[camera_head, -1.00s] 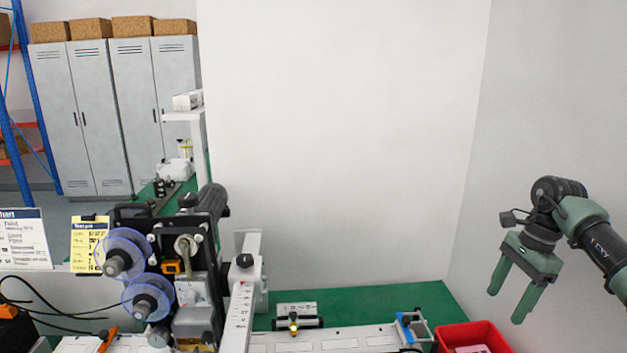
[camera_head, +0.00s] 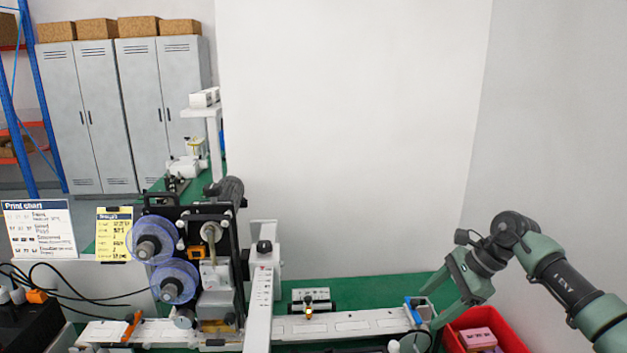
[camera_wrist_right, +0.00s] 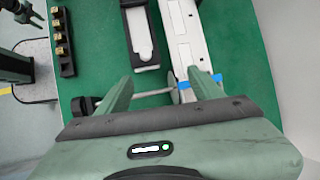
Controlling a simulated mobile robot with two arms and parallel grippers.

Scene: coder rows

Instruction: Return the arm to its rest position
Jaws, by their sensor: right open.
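My right arm comes in from the right in the head view. Its green gripper (camera_head: 447,305) is open and points down toward the right end of the white conveyor rail, beside the blue-topped bracket (camera_head: 412,312). I see nothing held. Whether a finger touches the bracket cannot be told. My left gripper does not show in the head view.
A coding machine with two blue-rimmed reels (camera_head: 150,245) stands left of centre. A red bin (camera_head: 510,335) with a pink item lies under my right arm. A black strip with brass pieces (camera_wrist_right: 62,45) and a black tray (camera_wrist_right: 140,35) lie on the green surface.

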